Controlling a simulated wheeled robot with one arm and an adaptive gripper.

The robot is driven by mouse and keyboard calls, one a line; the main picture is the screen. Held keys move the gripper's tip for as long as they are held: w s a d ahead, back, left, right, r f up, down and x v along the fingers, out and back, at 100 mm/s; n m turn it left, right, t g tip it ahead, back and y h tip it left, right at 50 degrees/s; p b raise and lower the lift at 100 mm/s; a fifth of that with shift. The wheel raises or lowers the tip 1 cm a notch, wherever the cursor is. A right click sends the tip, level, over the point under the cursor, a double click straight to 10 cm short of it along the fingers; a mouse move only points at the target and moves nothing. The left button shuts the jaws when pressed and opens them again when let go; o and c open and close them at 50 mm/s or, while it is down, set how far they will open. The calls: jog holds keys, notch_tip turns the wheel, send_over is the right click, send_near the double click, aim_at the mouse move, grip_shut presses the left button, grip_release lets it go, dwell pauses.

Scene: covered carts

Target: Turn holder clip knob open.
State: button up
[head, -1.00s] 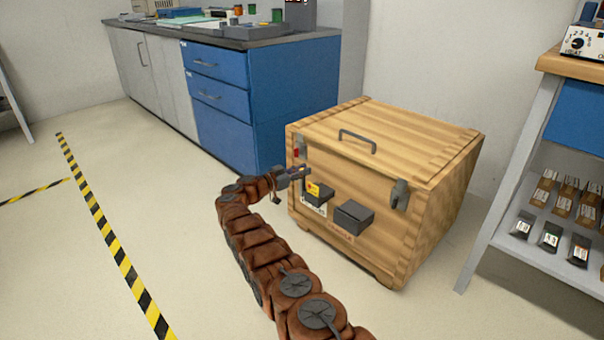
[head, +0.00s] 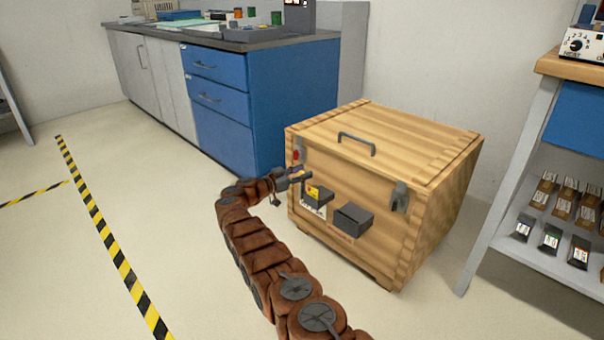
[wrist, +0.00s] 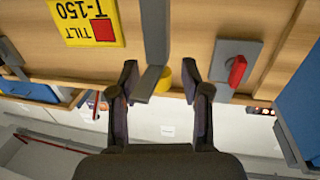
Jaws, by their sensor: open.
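A wooden crate (head: 375,240) stands on the floor, with dark holders on its front. In the wrist view a grey bar (wrist: 155,45) comes down from the top and ends between my fingers. A yellow knob (wrist: 164,80) shows beside and partly behind the bar's end; I take it for the clip knob. My gripper (wrist: 163,85) is open, with one finger on each side of the bar and knob; I cannot tell whether they touch. It also shows in the head view (head: 302,175), at the upper left of the crate's front, where the knob is not clear.
A yellow tilt label (wrist: 87,22) and a grey latch with a red tab (wrist: 237,71) flank the bar. A second dark holder (head: 353,219) sticks out right of my gripper. A blue cabinet (head: 265,100) stands behind; a shelf rack (head: 540,225) is right.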

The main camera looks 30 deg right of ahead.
jog(key=shift+a, duration=0.1)
jog(key=a, duration=1.2)
jog(key=shift+s, duration=0.25)
jog(key=shift+d, duration=0.1)
